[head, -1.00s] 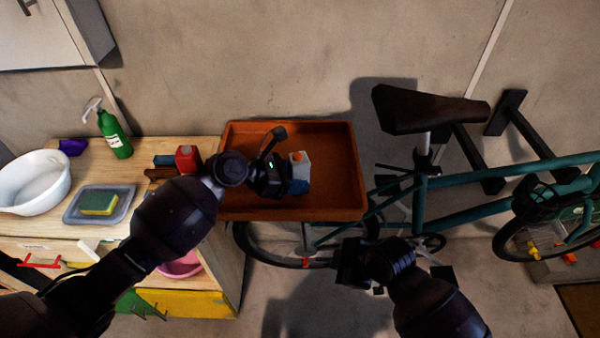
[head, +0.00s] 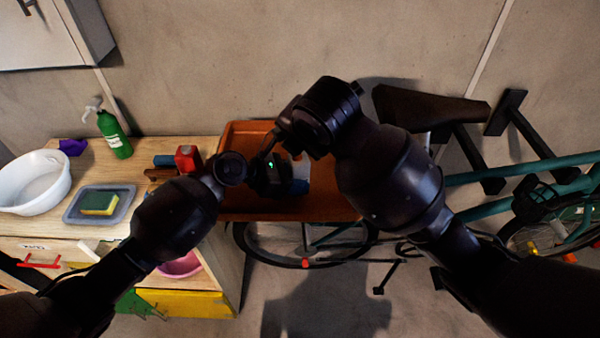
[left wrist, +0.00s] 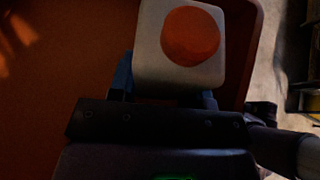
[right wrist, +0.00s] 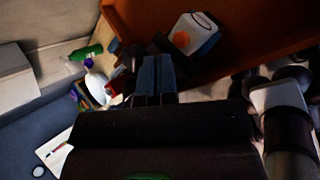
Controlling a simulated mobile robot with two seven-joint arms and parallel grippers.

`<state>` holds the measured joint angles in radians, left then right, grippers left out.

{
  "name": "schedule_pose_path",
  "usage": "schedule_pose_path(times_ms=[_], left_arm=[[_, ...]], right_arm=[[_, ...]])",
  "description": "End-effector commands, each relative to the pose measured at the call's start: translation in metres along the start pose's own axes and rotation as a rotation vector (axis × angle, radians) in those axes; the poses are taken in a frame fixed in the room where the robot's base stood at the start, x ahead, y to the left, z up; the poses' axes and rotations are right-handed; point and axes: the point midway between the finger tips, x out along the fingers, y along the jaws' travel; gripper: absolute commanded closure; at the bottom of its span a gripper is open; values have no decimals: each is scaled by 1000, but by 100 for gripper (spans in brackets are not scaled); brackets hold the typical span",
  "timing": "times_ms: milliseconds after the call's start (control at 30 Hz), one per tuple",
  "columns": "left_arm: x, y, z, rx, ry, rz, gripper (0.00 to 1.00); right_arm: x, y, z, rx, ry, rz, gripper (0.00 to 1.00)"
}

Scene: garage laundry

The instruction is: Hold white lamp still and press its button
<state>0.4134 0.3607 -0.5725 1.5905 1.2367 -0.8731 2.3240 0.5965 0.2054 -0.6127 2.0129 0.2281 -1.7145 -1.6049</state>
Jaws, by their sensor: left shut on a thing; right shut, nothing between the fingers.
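The white lamp (head: 303,172) is a small white block in the orange-brown tray, partly hidden behind my grippers in the head view. In the left wrist view the lamp (left wrist: 150,70) shows its round orange button (left wrist: 190,36) facing the camera. My left gripper (head: 294,187) is shut on the lamp, its blue fingers at the lamp's lower part. My right gripper (right wrist: 153,75) is shut and empty, apart from the lamp. In the right wrist view the lamp (right wrist: 205,40) and button (right wrist: 181,40) lie beyond the fingertips, up and to the right.
The bench carries a white bowl (head: 32,182), a green bottle (head: 115,136), a sponge (head: 99,204) on a grey dish and a red item (head: 187,157). A bicycle (head: 480,212) stands at the right.

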Motion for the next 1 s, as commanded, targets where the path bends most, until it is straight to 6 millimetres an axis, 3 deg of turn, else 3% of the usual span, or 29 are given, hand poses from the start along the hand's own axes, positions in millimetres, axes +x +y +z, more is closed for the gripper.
schedule_pose_path(times_ms=[133, 367, 1000], left_arm=[[0, 0, -1, -1, 2, 0, 69], [0, 0, -1, -1, 2, 0, 69], [0, 0, -1, -1, 2, 0, 69]], right_arm=[[-19, 26, 25, 2, -122, -2, 100], [-30, 39, 39, 11, -197, -8, 100], [20, 6, 15, 11, -199, -11, 100]])
